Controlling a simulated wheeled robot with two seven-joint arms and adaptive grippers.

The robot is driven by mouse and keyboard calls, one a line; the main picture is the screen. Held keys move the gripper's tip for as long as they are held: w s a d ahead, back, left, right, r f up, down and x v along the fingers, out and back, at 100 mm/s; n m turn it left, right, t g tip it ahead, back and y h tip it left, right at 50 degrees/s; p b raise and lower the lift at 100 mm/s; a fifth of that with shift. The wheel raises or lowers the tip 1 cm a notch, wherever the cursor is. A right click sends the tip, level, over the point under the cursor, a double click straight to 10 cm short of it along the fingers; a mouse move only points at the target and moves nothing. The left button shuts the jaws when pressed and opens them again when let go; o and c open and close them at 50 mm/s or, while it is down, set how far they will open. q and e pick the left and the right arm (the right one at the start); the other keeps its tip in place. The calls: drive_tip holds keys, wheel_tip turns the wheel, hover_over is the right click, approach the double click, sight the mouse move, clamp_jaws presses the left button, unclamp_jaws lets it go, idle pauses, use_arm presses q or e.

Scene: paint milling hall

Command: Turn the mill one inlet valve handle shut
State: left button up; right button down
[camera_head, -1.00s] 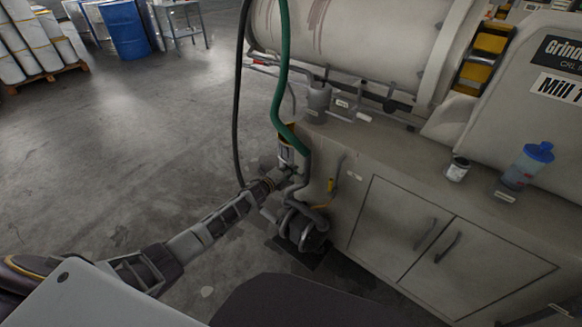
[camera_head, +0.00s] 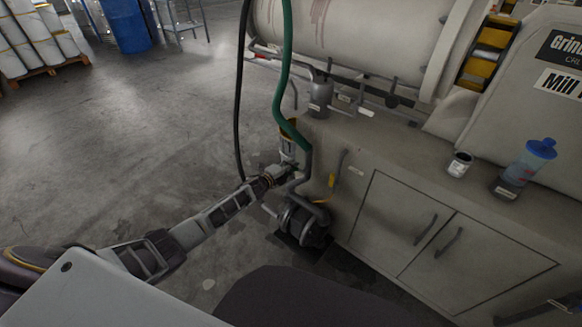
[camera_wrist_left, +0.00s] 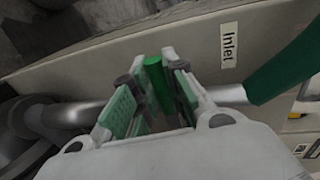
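The inlet valve handle is a short green bar (camera_wrist_left: 155,80) in the left wrist view, on a grey metal pipe (camera_wrist_left: 84,114) beside an "Inlet" label (camera_wrist_left: 229,45). My left gripper (camera_wrist_left: 152,76) has its fingers on either side of the bar, with a gap visible at the left finger. Its green finger pads show. The gripper's palm hides part of the pipe. In the head view my left gripper (camera_head: 286,172) reaches the pipework below the green hose (camera_head: 284,85); the handle is too small to make out there.
A pump (camera_head: 303,225) stands on the floor below the pipework. The cabinet (camera_head: 395,225) under the mill is to the right, with a can (camera_head: 459,165) and a blue-capped bottle (camera_head: 527,168) on top. A black hose (camera_head: 239,100) hangs nearby.

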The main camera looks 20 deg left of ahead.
use_arm(q)
drive_tip(key=o, duration=0.4)
drive_tip(key=shift+f, duration=0.1)
drive_tip(key=shift+s+a, duration=0.1)
drive_tip(key=shift+s, duration=0.1)
drive_tip(key=v, duration=1.1)
drive_tip(key=shift+s, duration=0.3)
idle(0.3)
drive_tip(key=shift+a, duration=0.1)
idle(0.5)
